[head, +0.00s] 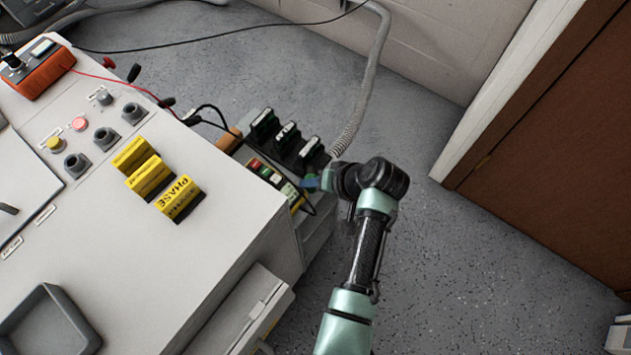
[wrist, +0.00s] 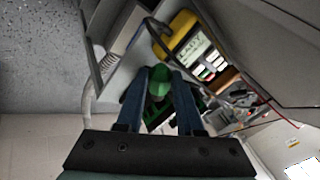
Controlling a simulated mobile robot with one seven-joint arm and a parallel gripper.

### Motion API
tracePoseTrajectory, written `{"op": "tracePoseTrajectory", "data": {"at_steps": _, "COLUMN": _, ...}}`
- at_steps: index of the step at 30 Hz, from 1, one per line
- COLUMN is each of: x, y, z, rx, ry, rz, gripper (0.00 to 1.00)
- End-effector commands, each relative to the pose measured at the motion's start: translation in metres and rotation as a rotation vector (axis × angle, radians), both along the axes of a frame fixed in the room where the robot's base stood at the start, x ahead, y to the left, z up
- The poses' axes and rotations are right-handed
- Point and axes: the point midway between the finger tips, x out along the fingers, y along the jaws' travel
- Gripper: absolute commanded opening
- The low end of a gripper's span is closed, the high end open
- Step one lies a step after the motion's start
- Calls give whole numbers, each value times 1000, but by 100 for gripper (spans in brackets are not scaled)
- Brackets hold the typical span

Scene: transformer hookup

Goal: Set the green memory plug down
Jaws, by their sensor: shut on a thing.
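My gripper (head: 317,182) is at the right end of the grey cabinet, beside the yellow-edged meter. In the wrist view its two blue fingers (wrist: 160,76) are closed on the green memory plug (wrist: 158,88), whose rounded green top shows between them. The plug's lower part is hidden. In the head view the arm and fingers mostly cover it. I cannot tell whether the plug touches a surface below.
The yellow meter (head: 275,178) with coloured keys is close by; it also shows in the wrist view (wrist: 182,24). Several black and green holders (head: 288,137) stand behind it. Yellow PHASE blocks (head: 180,199) sit on the cabinet top (head: 130,270). A conduit (head: 347,135) runs behind.

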Motion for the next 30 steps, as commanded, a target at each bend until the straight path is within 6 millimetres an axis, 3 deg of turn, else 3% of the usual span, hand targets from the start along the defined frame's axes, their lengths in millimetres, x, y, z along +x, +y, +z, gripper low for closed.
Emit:
{"op": "tracePoseTrajectory", "data": {"at_steps": 5, "x": 0, "y": 0, "z": -6, "rx": 0, "ry": -1, "rz": 0, "gripper": 0}}
{"op": "tracePoseTrajectory", "data": {"at_steps": 6, "x": 0, "y": 0, "z": -6, "rx": 0, "ry": -1, "rz": 0, "gripper": 40}}
{"op": "tracePoseTrajectory", "data": {"at_steps": 11, "x": 0, "y": 0, "z": -6, "rx": 0, "ry": 0, "rz": 0, "gripper": 66}}
{"op": "tracePoseTrajectory", "data": {"at_steps": 20, "x": 0, "y": 0, "z": -2, "rx": 0, "ry": 0, "rz": 1, "gripper": 66}}
{"op": "tracePoseTrajectory", "data": {"at_steps": 23, "x": 0, "y": -1, "z": 10, "rx": 0, "ry": -1, "rz": 0, "gripper": 66}}
{"op": "tracePoseTrajectory", "data": {"at_steps": 30, "x": -17, "y": -25, "z": 50, "rx": 0, "ry": -2, "rz": -3, "gripper": 66}}
